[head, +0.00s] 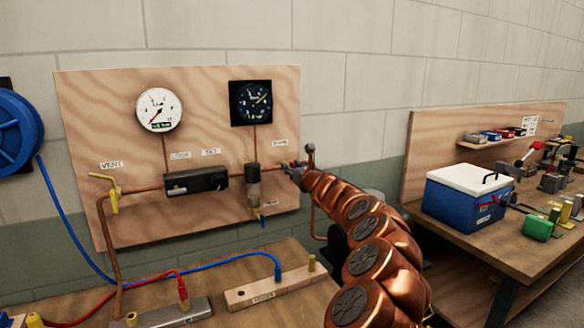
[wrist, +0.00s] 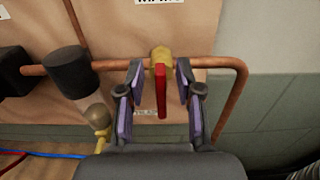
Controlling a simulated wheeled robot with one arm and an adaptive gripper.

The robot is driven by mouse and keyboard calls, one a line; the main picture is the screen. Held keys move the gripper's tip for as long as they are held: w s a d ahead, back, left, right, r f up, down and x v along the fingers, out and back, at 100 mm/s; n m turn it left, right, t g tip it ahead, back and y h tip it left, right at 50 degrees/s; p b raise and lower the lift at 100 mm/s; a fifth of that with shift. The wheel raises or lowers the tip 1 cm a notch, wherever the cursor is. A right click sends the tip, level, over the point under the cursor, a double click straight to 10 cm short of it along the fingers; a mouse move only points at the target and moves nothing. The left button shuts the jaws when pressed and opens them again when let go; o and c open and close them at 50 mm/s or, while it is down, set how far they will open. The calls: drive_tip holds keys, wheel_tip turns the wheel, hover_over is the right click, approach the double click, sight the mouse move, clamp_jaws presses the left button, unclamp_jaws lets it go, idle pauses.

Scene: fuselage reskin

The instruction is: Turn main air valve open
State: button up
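The main air valve shows in the wrist view as a brass body (wrist: 160,60) on a horizontal copper pipe, with a red lever handle (wrist: 161,92). The handle points down in the picture, across the pipe. A partly cropped label sits above it. My gripper (wrist: 161,100) is open, with one finger on each side of the red handle. Gaps show between the handle and both fingers. In the head view my gripper (head: 294,170) is at the right edge of the wooden panel, small and partly hidden by my copper-coloured arm. The valve is hard to make out there.
The wooden panel (head: 85,140) carries a white gauge (head: 159,110), a dark gauge (head: 251,102), a yellow vent handle (head: 115,193) and a black block (head: 196,181). A bench with a blue cooler (head: 465,200) stands at right. Hoses run at lower left.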

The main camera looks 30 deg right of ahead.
drive_tip(key=shift+c, duration=0.3)
clamp_jaws()
drive_tip(key=shift+f+n+b, duration=0.2)
drive_tip(key=shift+n+b, duration=0.1)
drive_tip(key=shift+b, duration=0.15)
drive_tip(key=shift+a+f+n+b, duration=0.1)
drive_tip(key=shift+f+n+b, duration=0.05)
drive_tip(key=shift+n+b, duration=0.9)
drive_tip(key=n+b, duration=0.4)
drive_tip(key=n, duration=0.1)
drive_tip(key=n+b, duration=0.5)
drive_tip(key=a+f+n+b, duration=0.1)
drive_tip(key=n+b, duration=0.4)
drive_tip(key=shift+a+f, duration=0.1)
drive_tip(key=shift+n, duration=0.25)
